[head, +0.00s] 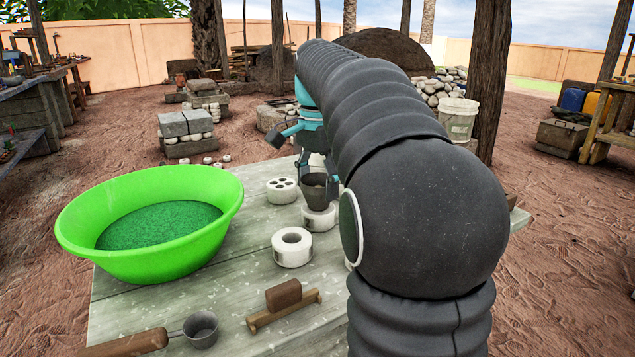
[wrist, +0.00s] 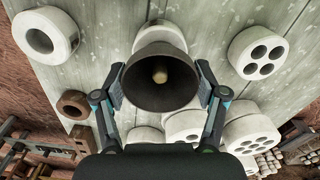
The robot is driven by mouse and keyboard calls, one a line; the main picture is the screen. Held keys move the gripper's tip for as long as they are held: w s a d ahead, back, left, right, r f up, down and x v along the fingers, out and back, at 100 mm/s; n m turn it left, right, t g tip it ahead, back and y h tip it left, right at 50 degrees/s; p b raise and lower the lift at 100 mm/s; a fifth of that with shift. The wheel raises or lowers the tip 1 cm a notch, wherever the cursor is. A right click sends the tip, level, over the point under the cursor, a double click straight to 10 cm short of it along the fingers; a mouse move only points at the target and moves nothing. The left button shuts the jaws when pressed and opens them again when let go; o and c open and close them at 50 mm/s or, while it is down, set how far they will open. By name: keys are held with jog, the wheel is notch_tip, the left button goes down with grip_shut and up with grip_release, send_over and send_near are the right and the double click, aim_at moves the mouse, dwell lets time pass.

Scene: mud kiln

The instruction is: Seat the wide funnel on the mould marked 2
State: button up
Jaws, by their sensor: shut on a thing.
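My gripper (wrist: 160,82) is shut on a dark grey funnel (wrist: 157,92), one finger on each side of its rim. The funnel (head: 315,191) looks upright, with its wide mouth up. A white round mould (head: 320,220) stands directly below it in the head view, and its far edge shows behind the funnel in the wrist view (wrist: 158,36). The funnel hides this mould's top, and I cannot tell whether the two touch. A white ring-shaped mould (head: 292,248) stands nearer in the head view. A white mould with several holes (head: 282,191) stands behind to the left. I cannot read a number on any mould.
A green basin (head: 150,250) with green contents fills the table's left side. A metal ladle (head: 200,330) and a brown wooden tool (head: 284,300) lie at the front. More white moulds (wrist: 252,137) and a brown ring (wrist: 73,104) show close by in the wrist view.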

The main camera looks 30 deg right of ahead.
jog(key=shift+f, duration=0.15)
jog(key=o, duration=0.9)
jog(key=shift+c, duration=0.2)
jog(key=shift+r+p, duration=2.4)
jog(key=shift+p, duration=0.1)
jog(key=shift+r, duration=1.1)
